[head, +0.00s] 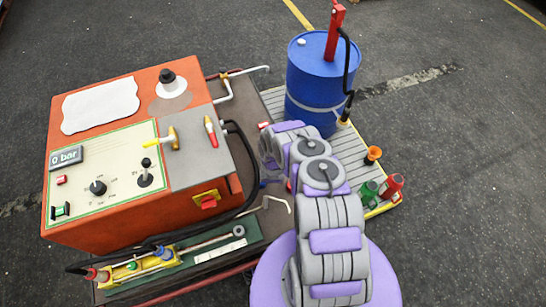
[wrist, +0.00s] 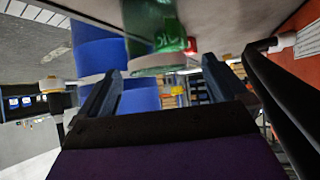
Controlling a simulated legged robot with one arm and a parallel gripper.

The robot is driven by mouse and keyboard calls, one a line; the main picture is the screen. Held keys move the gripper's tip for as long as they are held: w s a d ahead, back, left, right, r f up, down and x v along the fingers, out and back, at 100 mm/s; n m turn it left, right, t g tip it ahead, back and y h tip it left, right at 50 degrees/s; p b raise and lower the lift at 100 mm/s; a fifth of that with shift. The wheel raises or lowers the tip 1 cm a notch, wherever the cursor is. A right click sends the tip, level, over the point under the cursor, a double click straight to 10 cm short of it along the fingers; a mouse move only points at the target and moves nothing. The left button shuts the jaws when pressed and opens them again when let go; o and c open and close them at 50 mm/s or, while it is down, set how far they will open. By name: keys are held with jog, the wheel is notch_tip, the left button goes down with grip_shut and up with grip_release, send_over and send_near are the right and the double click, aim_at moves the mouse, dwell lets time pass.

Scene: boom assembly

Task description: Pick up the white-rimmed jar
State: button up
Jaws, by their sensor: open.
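I cannot make out a white rim on any jar for sure. In the wrist view a green see-through jar (wrist: 155,28) with pale lettering hangs at the top, seen upside down, with a pale edge at its lower end. A red item (wrist: 190,46) shows just beside it. In the head view a green jar (head: 368,194) and a red jar (head: 392,185) stand at the right edge of the pallet. My gripper (wrist: 160,68) is open, and its two fingers show apart with the green jar beyond and above them. In the head view my arm hides the gripper's fingers.
A blue drum (head: 314,85) with a red pump stands on the slatted pallet (head: 272,100). An orange cone-like item (head: 373,155) sits near the jars. An orange control box (head: 110,205) with hoses is at the left. The floor (head: 460,160) at the right is clear.

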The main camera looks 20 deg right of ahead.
jog(key=shift+b+x, duration=0.3)
jog(key=shift+x, duration=0.65)
jog(key=shift+b+x, duration=1)
jog(key=shift+x, duration=1.15)
jog(key=shift+s+f, duration=0.1)
jog(key=shift+s, duration=0.05)
jog(key=shift+c, duration=0.3)
jog(key=shift+d, duration=0.1)
jog(key=c, duration=1)
